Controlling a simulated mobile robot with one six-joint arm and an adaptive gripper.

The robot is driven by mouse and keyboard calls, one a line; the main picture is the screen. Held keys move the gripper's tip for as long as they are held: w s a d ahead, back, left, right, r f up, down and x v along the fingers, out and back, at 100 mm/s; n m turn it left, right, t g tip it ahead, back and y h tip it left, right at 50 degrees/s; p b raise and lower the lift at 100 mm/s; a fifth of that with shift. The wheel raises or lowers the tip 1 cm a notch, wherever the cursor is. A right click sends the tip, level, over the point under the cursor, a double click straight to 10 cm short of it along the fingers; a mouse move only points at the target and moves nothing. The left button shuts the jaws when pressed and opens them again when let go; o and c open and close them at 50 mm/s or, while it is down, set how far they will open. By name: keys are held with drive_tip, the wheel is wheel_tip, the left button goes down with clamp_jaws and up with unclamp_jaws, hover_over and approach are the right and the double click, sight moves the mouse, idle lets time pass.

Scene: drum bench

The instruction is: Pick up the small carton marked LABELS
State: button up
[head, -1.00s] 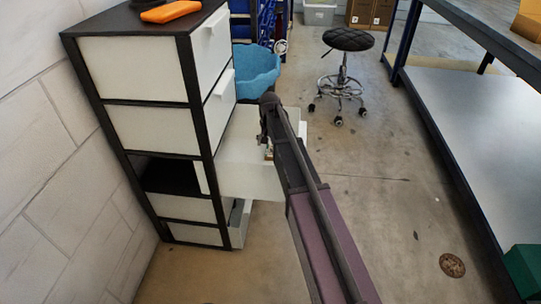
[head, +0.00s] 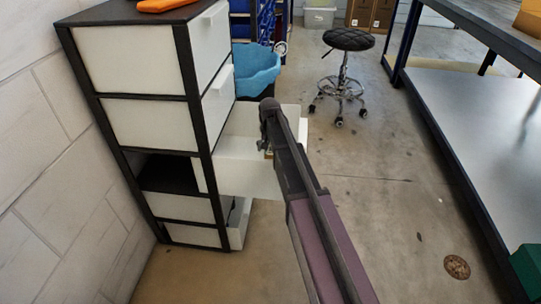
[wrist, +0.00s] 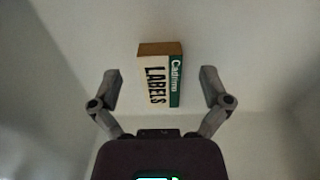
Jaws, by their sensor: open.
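The small carton marked LABELS (wrist: 156,82) lies in an open white drawer (wrist: 245,130), its printed white face and green strip towards the wrist camera and a brown side at its far end. My gripper (wrist: 160,85) is open in the wrist view, one finger to each side of the carton with a gap on both sides. Neither finger touches it. In the head view my arm reaches over the pulled-out drawer (head: 240,178) of the black-framed cabinet (head: 204,110). There the arm hides most of the drawer's inside, and I cannot make out the carton's marking.
A lower drawer (head: 239,222) is also partly open. A long bench (head: 480,130) runs along the right.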

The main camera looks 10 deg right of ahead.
drive_tip(key=shift+f+b, duration=0.4)
drive_tip(key=shift+f, duration=0.3)
drive_tip(key=c, duration=1.2)
